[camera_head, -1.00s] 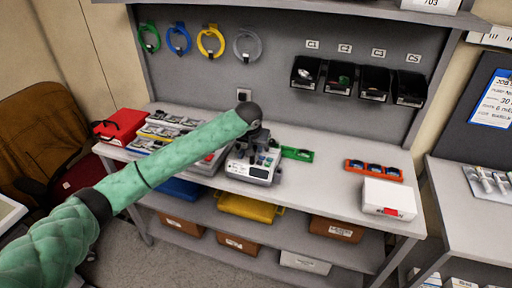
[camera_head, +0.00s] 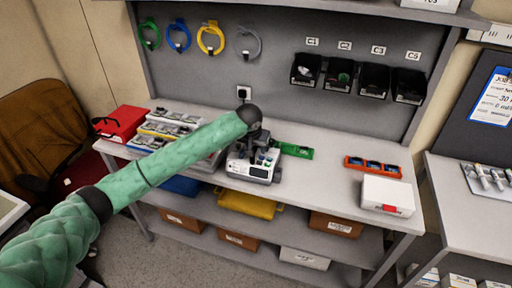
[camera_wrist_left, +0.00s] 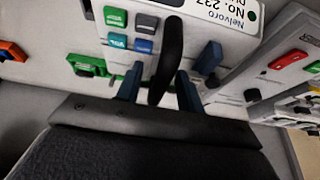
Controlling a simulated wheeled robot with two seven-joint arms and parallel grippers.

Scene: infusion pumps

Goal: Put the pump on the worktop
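The pump (camera_head: 252,171) is a white and grey box with coloured buttons and a black handle. It stands on the grey worktop (camera_head: 325,188), near the middle. The wrist view shows its labelled white face (camera_wrist_left: 220,18) and the handle (camera_wrist_left: 168,60) up close. My left gripper (camera_wrist_left: 158,88) is over the pump, with its two blue fingers on either side of the handle. A gap shows between the left finger and the handle, so the fingers look open around it. The arm hides part of the pump's top. My right gripper is not in view.
Left of the pump are trays of devices (camera_head: 165,131) and a red case (camera_head: 121,124). Right of it are a green tray (camera_head: 295,150), an orange tray (camera_head: 372,166) and a white box (camera_head: 388,196). Black bins (camera_head: 340,74) hang on the back panel. Free worktop lies right of the pump.

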